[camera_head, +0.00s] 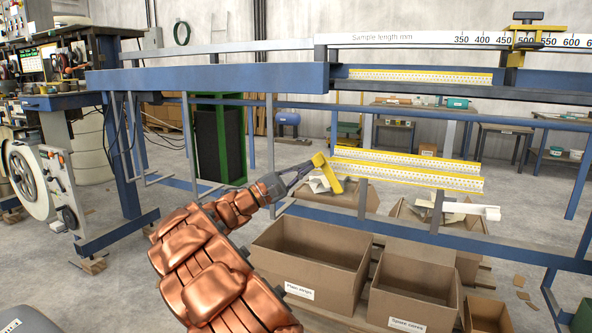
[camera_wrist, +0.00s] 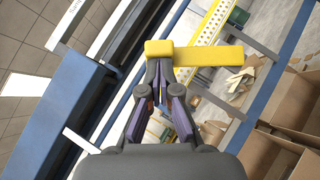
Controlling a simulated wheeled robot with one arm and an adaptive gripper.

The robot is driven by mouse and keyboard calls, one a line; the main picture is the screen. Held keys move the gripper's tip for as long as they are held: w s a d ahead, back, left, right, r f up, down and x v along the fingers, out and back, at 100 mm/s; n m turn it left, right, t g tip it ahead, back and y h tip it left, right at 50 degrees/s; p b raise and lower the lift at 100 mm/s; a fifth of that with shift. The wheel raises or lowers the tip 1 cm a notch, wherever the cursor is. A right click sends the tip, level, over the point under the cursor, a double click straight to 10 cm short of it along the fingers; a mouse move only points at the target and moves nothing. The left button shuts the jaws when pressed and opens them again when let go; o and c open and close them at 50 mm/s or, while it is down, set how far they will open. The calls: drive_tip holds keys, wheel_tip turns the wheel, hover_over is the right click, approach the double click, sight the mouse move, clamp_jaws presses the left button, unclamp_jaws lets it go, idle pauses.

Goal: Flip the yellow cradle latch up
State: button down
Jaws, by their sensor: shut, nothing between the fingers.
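The yellow latch (camera_head: 331,177) is an L-shaped bar at the left end of the yellow perforated cradle (camera_head: 410,178). In the wrist view the latch (camera_wrist: 205,54) lies crosswise just beyond my fingertips, with the cradle strip (camera_wrist: 209,24) behind it. My gripper (camera_head: 309,169) is shut and empty, with its fingertips at the latch. In the wrist view the fingertips (camera_wrist: 165,82) seem to meet the latch's rounded left part. I cannot tell whether they touch it. The latch's pivot is not clearly visible.
A blue frame rail (camera_head: 215,79) and a white ruler beam (camera_head: 400,40) with a yellow clamp (camera_head: 525,38) run above. Open cardboard boxes, one labelled Plain strips (camera_head: 299,291), another Spare cores (camera_head: 407,324), stand below. A blue lower rail (camera_head: 420,240) crosses in front of the cradle.

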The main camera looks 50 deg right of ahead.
sight(315, 159)
drive_tip(key=r+m+y, duration=0.1)
drive_tip(key=s+r+m+y+p, duration=0.1)
drive_tip(key=s+r+m+y, duration=0.1)
drive_tip(key=m, duration=0.1)
drive_tip(key=shift+s+d+p, duration=0.2)
drive_tip(key=shift+d+p, duration=0.05)
drive_tip(key=shift+p, duration=0.15)
drive_tip(key=shift+s+d+r+m+t+y, duration=0.1)
drive_tip(key=shift+s+r+m+t+y, duration=0.1)
drive_tip(key=shift+s+m+y, duration=0.2)
drive_tip(key=shift+s+r+m+t+y, duration=0.1)
drive_tip(key=shift+s+m+t+y, duration=0.1)
drive_tip(key=shift+s+m+y, duration=0.2)
drive_tip(key=shift+s+d+m+y, duration=0.1)
drive_tip(key=shift+s+m+y, duration=0.2)
drive_tip(key=shift+s, duration=0.05)
drive_tip(key=shift+s, duration=0.1)
